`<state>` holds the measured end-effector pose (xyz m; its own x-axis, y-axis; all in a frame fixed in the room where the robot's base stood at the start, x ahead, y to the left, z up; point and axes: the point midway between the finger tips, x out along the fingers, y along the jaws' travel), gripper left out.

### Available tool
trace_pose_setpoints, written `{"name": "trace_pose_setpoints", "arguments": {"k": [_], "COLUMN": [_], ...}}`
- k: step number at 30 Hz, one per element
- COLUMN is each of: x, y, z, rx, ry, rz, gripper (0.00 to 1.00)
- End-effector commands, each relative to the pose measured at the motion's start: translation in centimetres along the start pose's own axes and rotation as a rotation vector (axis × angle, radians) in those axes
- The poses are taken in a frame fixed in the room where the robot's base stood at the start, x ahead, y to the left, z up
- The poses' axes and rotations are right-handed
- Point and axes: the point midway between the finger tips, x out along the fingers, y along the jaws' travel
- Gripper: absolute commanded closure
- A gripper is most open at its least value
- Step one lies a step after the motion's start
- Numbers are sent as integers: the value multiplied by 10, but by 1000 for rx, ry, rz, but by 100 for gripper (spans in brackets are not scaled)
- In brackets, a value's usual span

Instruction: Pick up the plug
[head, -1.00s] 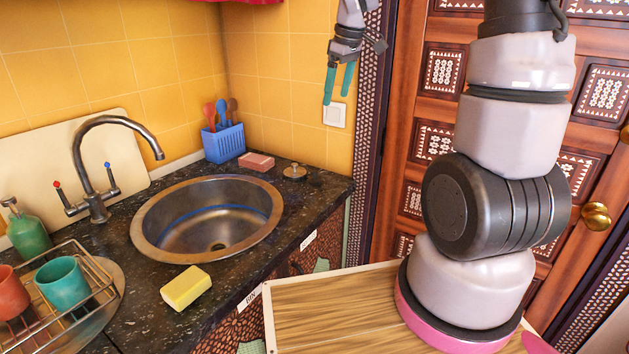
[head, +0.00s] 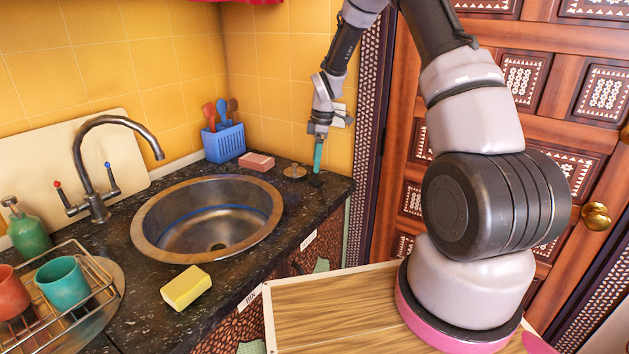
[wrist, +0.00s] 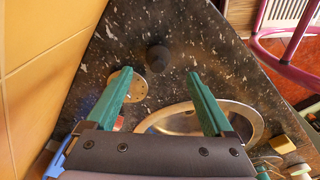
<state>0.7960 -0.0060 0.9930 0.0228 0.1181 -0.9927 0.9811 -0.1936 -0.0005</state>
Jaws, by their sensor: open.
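The plug (wrist: 157,58) is a small, dark, rounded piece on the speckled black worktop in the wrist view. It is hard to make out against the dark stone in the head view. My gripper (wrist: 160,74) is open and empty. Its two green fingers lie to either side of the plug's line in the wrist view, with the plug just beyond the tips. In the head view my gripper (head: 318,168) points down, low over the worktop's back right corner. One finger hides part of the other there.
A holed metal disc (head: 294,172) lies close by; it shows beside the left finger in the wrist view (wrist: 138,92). The round sink (head: 150,238), a pink block (head: 257,161) and a blue utensil holder (head: 225,143) are left. A tiled wall stands behind; a yellow sponge (head: 186,288) lies in front.

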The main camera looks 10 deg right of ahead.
Motion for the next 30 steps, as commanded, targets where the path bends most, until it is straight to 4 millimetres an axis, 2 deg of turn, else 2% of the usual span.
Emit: {"name": "trace_pose_setpoints", "arguments": {"k": [5, 15, 22, 28, 29, 30], "x": [10, 54, 56, 55, 55, 55], "y": [0, 3, 3, 3, 3, 3], "z": [0, 0, 0, 0, 0, 0], "rx": [1, 1, 1, 1, 1, 1], "ry": [0, 0, 0, 0, 0, 0], "rz": [-1, -1, 1, 1, 1, 1], "gripper": [13, 13, 13, 90, 100, 100]}}
